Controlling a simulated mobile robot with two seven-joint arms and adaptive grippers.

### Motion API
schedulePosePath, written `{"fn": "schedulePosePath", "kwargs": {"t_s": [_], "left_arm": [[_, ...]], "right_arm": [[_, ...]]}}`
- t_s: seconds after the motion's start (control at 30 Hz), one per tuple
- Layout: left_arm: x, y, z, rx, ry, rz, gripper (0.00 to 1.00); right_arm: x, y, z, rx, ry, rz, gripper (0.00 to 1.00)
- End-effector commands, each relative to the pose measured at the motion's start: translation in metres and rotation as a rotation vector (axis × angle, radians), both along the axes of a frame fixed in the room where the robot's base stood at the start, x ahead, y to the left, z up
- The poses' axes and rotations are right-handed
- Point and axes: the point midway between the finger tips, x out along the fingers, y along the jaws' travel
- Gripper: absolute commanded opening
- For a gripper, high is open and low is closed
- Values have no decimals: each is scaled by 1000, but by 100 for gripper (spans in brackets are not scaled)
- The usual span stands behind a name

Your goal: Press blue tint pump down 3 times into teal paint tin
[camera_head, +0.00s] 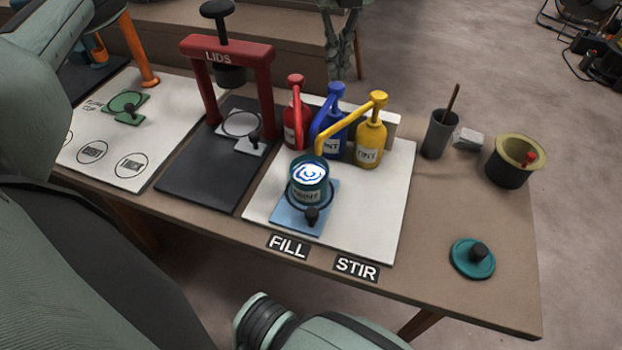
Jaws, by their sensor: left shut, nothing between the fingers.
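The blue tint pump bottle (334,143) stands between the red tint bottle (296,130) and the yellow tint bottle (370,145). Its blue head is raised and its spout leans towards the tin. The teal paint tin (306,193) stands open on a blue slide plate (290,215) with a black knob, in front of the bottles. White paint with a blue swirl shows inside. My left gripper (345,74) is shut and empty, pointing down near the top edge, just above the blue pump head in the picture. Whether they touch is unclear. My right gripper is out of view.
A red LIDS press (227,52) stands left of the bottles. The yellow spout crosses in front of the blue bottle.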

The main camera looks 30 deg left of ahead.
Motion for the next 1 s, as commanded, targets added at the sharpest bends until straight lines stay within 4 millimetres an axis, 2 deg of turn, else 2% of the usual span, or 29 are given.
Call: {"fn": "schedulePosePath", "kwargs": {"t_s": [0.47,1.0], "left_arm": [[0,0,-1,0,-1,0,0],[0,0,-20,0,-1,0,0]], "right_arm": [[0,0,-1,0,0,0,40],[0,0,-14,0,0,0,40]]}}
